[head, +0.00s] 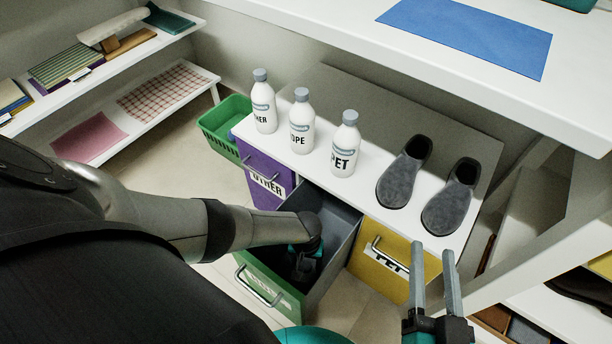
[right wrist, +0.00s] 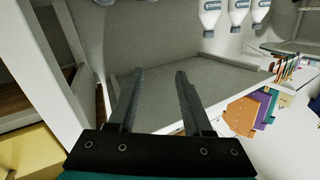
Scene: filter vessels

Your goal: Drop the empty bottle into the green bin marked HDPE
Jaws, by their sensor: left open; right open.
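The green bin (head: 262,284) is pulled open like a drawer, with a dark grey inside and a metal handle; its label is not readable. My left gripper (head: 303,270) reaches down inside it and is open; no bottle shows in its jaws, though the bin's floor is partly hidden by my arm. Three white bottles with grey caps stand upright on the white top: one marked OTHER (head: 264,110), one marked HDPE (head: 302,128), one marked PET (head: 345,150). Whether any is empty cannot be told. My right gripper (head: 433,254) is open and empty before the yellow bin; its fingers show in the right wrist view (right wrist: 160,72).
A purple bin (head: 259,180) marked OTHER and a yellow bin (head: 388,262) marked PET flank the green bin, both shut. Two grey shoes (head: 402,179) stand on the white top. A green basket (head: 221,128) is behind left. A white table (head: 385,50) overhangs at upper right.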

